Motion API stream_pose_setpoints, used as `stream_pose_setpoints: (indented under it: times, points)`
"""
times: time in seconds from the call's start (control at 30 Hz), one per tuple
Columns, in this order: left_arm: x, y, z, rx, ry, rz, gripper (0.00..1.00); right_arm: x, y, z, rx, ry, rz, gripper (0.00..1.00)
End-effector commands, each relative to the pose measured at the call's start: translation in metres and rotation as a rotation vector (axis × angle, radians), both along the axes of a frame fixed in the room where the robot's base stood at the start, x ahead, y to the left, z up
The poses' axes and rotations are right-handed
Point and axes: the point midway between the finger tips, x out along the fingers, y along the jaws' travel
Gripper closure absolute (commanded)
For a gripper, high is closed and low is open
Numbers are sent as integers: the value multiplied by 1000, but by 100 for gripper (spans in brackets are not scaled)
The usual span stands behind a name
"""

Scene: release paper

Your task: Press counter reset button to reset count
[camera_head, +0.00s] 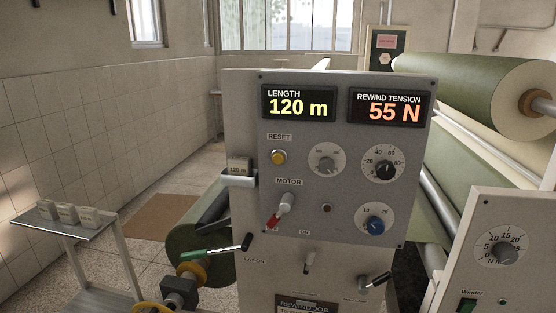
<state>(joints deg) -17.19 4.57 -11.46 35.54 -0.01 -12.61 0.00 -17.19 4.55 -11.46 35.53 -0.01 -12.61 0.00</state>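The control panel (335,230) stands upright in front of me. A yellow round button (279,157) sits in a metal ring under the label RESET, at the panel's left. Above it the length counter (298,105) shows LENGTH 120 m in yellow digits. To its right the rewind tension display (390,109) reads 55 N in orange. Neither of my grippers shows in the head view, and nothing covers the button.
A red-tipped motor switch (280,211), grey dial (326,159), black dial (384,170) and blue knob (375,225) surround the button. A green-handled lever (215,251) juts out lower left. A small shelf (65,226) holds blocks at left. A green roll (475,92) is right.

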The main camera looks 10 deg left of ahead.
Motion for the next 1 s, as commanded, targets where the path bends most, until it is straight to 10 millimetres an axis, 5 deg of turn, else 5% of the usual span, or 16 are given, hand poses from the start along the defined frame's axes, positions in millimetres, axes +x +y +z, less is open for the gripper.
stream_pose_setpoints:
  times: [0.7,1.0]
  points:
    - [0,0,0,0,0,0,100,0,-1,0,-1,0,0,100]
    - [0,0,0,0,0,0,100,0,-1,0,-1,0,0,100]
